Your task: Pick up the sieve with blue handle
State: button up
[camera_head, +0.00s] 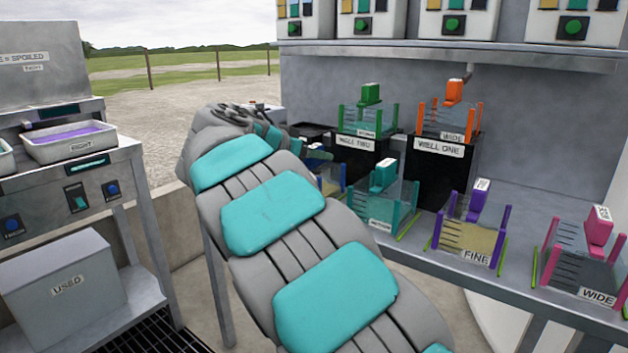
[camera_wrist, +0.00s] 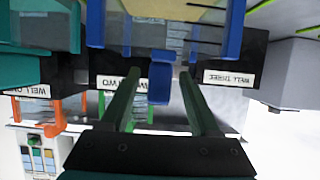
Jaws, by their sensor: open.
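The sieve with blue handle is mostly hidden behind my arm in the head view, where a blue post (camera_head: 343,174) and a bit of its yellowish mesh show. In the wrist view, which looks upside down, its blue handle (camera_wrist: 160,84) stands between the two green fingers of my gripper (camera_wrist: 158,78). The sieve's blue frame (camera_wrist: 96,22) spans the top of that view. My gripper is open, with a finger on each side of the handle and visible gaps beside it. I cannot tell how deep the handle sits between the fingers.
A teal sieve (camera_head: 384,200) stands close to the right of the blue one. Purple (camera_head: 472,225) and pink (camera_head: 588,250) sieves stand farther right. Behind are black wells with green (camera_head: 370,115) and orange (camera_head: 450,112) sieves. A WELL THREE block (camera_wrist: 236,84) is near my fingers.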

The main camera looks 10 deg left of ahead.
aim_at(314, 172)
jog(key=x, duration=0.3)
jog(key=shift+w+d, duration=0.1)
grip_shut()
dwell(0.4)
dwell(1.0)
